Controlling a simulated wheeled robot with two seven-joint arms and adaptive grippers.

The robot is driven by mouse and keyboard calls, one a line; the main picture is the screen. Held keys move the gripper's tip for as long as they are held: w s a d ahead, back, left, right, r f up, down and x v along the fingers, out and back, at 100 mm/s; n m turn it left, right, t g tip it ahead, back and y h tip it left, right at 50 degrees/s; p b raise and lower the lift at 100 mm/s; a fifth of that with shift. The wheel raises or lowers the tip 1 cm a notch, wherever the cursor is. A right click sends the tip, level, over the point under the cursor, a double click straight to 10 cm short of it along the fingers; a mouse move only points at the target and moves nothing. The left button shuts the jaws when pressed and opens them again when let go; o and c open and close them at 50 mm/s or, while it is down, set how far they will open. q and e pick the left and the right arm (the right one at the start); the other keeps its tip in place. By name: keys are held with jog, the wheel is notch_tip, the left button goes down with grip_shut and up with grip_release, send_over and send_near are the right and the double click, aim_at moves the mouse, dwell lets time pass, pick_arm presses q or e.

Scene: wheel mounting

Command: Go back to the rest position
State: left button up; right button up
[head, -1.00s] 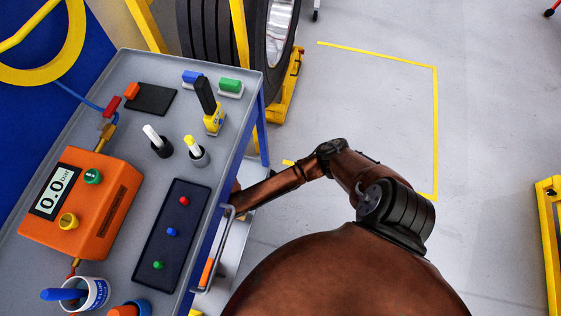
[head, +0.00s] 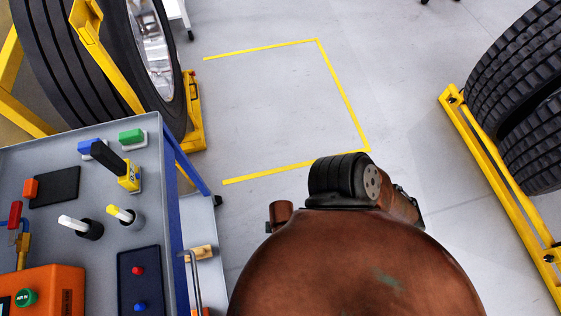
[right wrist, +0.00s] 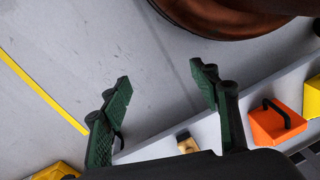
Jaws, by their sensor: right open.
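My right gripper (right wrist: 160,76) shows in the right wrist view with its two dark green fingers spread apart. In the head view neither gripper shows. A bent brown and black part of my own arm lies over my rounded brown body at the bottom centre, clear of the tool cart (head: 165,200) on the left. My left gripper is out of view.
More tyres (head: 520,80) rest on a yellow rack (head: 490,165) at right. The floor inside the yellow lines (head: 335,85) is clear.

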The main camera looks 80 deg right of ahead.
jog(key=s+d+r, duration=0.1)
jog(key=s+d, duration=0.3)
jog(key=s, duration=0.1)
jog(key=shift+s+r+m+h, duration=0.2)
jog(key=shift+r+m+h, duration=0.1)
jog(key=shift+r+h, duration=0.1)
jog(key=shift+f, duration=0.1)
